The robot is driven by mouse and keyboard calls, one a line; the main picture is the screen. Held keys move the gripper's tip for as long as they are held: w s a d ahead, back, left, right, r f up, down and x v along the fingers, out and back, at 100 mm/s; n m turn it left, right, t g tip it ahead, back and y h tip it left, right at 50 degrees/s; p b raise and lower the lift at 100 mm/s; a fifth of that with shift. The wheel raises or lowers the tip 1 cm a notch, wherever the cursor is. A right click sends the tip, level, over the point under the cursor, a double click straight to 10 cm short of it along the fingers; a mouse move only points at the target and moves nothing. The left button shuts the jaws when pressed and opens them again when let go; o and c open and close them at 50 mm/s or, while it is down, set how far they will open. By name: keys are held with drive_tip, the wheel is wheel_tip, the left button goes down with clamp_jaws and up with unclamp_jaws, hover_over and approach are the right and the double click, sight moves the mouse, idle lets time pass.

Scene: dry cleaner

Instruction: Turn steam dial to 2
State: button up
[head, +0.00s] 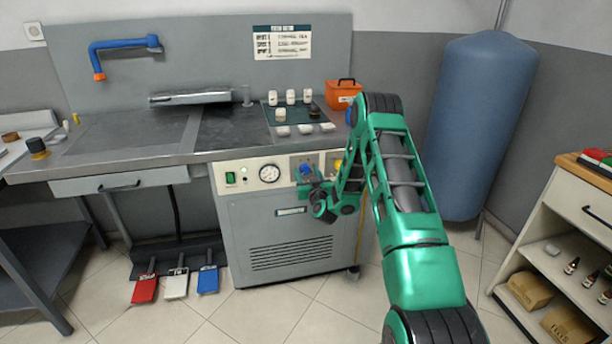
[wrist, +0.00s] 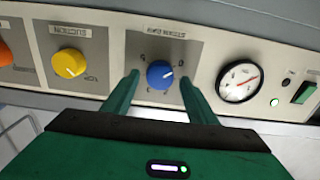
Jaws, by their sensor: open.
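The blue steam dial (wrist: 160,74) sits on the grey control panel in the wrist view, with small marks around it and a label above that appears upside down. A white pointer mark shows on its face toward the upper right; I cannot read the number it points at. The dial also shows in the head view (head: 305,170). My gripper (wrist: 160,88) is open, with one green finger on each side of the dial. I cannot tell whether the fingers touch it. In the head view my gripper (head: 312,186) is at the panel front.
A yellow dial (wrist: 69,63) and an orange knob (wrist: 4,54) are on one side of the blue dial. A round gauge (wrist: 239,82) and a green switch (wrist: 303,92) are on the other. A blue tank (head: 480,125) stands at the right. Pedals (head: 176,284) are on the floor.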

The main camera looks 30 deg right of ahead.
drive_tip(key=shift+w+d, duration=0.1)
drive_tip(key=shift+w, duration=0.15)
drive_tip(key=c, duration=1)
